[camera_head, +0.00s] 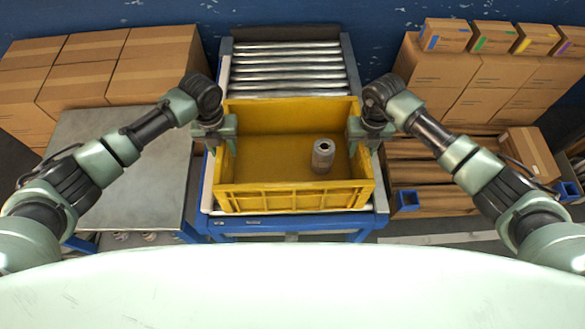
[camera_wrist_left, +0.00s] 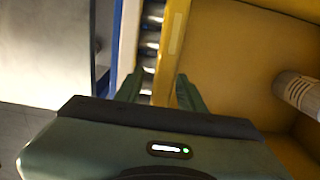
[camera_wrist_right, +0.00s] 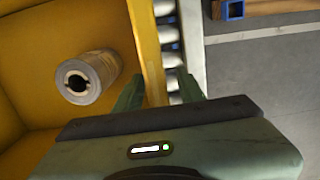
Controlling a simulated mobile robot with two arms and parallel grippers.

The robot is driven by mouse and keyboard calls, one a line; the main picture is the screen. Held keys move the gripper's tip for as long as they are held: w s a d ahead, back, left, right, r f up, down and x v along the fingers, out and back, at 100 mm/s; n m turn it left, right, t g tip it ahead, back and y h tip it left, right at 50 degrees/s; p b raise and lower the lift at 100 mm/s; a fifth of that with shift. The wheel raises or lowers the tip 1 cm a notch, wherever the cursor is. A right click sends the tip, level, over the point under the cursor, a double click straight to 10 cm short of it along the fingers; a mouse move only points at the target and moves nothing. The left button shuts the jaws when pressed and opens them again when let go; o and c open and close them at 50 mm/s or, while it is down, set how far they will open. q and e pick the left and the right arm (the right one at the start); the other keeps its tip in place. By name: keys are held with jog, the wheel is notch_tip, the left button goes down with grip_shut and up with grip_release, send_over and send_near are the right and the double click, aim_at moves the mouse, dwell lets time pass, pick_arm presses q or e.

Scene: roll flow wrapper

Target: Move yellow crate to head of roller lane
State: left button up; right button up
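The yellow crate (camera_head: 295,197) sits upright on the roller lane, toward its near end. A grey cylindrical roll (camera_head: 322,156) stands inside it, right of centre. My left gripper (camera_head: 222,140) is at the crate's left wall. In the left wrist view its fingers (camera_wrist_left: 160,92) straddle the wall, with rollers showing between wall and outer finger, so it looks open. My right gripper (camera_head: 360,140) is at the right wall. In the right wrist view its fingers (camera_wrist_right: 160,92) straddle that wall, also with a gap on the outer side.
Bare rollers (camera_head: 288,65) of the lane extend behind the crate. A grey metal table (camera_head: 130,165) stands left. Cardboard boxes (camera_head: 110,65) are stacked at the back left, and more boxes (camera_head: 470,75) stand on the right. A blue wall closes the back.

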pick_arm(q)
jog(key=o, duration=0.8)
notch_tip(320, 180, up, 12)
pick_arm(e)
jog(key=o, duration=0.8)
notch_tip(320, 180, up, 12)
jog(key=shift+f, duration=0.1)
